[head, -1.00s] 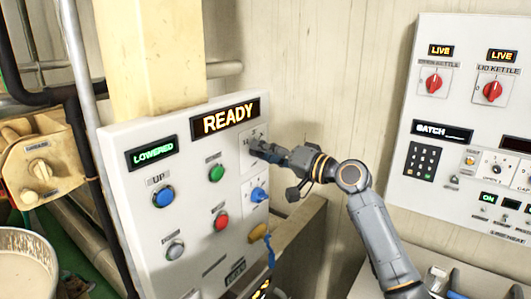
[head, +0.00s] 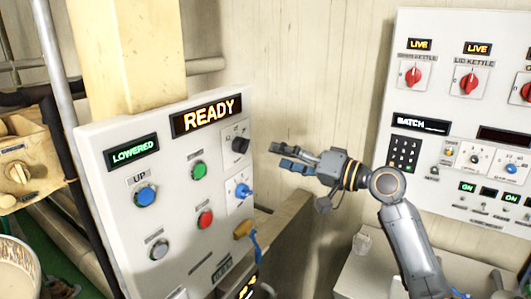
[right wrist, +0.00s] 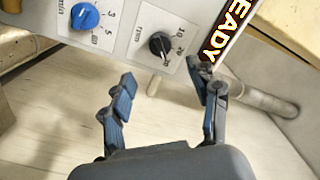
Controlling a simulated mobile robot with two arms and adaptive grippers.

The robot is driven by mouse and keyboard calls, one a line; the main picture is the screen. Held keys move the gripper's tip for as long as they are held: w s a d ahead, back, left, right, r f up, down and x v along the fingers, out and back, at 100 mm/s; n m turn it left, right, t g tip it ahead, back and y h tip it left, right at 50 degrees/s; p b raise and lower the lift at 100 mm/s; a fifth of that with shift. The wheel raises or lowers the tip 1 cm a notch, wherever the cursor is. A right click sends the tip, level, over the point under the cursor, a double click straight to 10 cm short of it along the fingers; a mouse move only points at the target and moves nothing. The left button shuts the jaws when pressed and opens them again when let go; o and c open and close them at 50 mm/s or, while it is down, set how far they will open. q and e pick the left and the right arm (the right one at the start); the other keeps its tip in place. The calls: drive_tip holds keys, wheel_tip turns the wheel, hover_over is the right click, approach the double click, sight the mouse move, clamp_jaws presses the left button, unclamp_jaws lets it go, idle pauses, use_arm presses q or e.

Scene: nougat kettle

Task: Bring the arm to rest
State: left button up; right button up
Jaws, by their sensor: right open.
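My right gripper (head: 283,157) is open and empty in the head view, just right of the white control panel (head: 112,215) and apart from it. The right wrist view shows its two blue-padded fingers (right wrist: 165,95) spread, with nothing between them. The black knob (head: 240,145) on the panel is left of the fingertips; it also shows in the right wrist view (right wrist: 160,44). A blue knob (head: 243,191) sits below it. My left gripper is in neither view.
A second white panel (head: 466,100) with red switches and a keypad (head: 404,152) stands at the right. A READY display (head: 206,115) and a LOWERED display (head: 133,152) are lit. A kettle rim (head: 35,262) shows at lower left. The wall behind my gripper is bare.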

drive_tip(key=shift+v, duration=0.95)
